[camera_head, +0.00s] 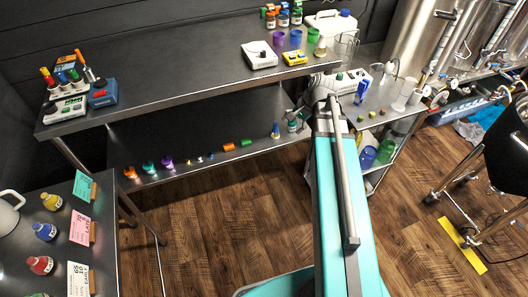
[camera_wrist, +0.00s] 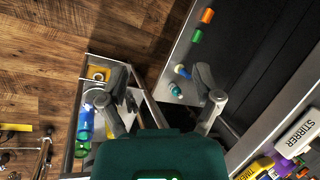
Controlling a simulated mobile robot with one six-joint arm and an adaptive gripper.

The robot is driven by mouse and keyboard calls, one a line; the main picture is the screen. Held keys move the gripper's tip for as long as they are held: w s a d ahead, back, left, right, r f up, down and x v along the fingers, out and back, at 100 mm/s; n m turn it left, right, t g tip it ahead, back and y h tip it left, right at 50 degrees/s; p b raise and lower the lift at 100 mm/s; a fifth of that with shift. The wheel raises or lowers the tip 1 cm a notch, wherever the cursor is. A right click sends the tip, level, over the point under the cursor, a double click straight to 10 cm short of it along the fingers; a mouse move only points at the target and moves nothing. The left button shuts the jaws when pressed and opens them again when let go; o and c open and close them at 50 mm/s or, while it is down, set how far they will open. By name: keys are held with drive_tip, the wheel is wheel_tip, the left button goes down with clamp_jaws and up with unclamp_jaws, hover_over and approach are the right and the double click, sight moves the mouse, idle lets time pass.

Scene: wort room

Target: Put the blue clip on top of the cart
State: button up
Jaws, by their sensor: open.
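A small blue piece with a pale end (camera_head: 276,130) stands near the right end of the long table's lower shelf; it may be the blue clip, but it is too small to be sure. It also shows in the wrist view (camera_wrist: 182,71), close to my right finger and apart from it. The cart (camera_head: 388,101) stands right of the table; a tall blue object (camera_head: 362,90) is on its top. In the wrist view, my gripper (camera_wrist: 160,84) is open and empty above the gap between shelf and cart. My arm hides part of the cart in the head view.
A teal piece (camera_head: 292,126) is right beside the blue one; a green (camera_head: 246,142) and an orange piece (camera_head: 229,146) lie to its left. The cart top also holds white cylinders (camera_head: 404,96) and small pieces. The table's upper deck (camera_head: 190,75) overhangs the shelf.

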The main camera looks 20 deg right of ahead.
drive_tip(key=s+a+f+n+g+h, duration=0.1)
drive_tip(key=s+a+n+h, duration=0.1)
drive_tip(key=s+a+n, duration=0.2)
drive_tip(key=s+a+n+g+h, duration=0.1)
drive_tip(key=s+a+n+h, duration=0.1)
drive_tip(key=s+a+n, duration=0.2)
drive_tip(key=shift+a+f+n, duration=0.35)
drive_tip(key=shift+a+n, duration=1.15)
drive_tip(key=shift+a, duration=0.8)
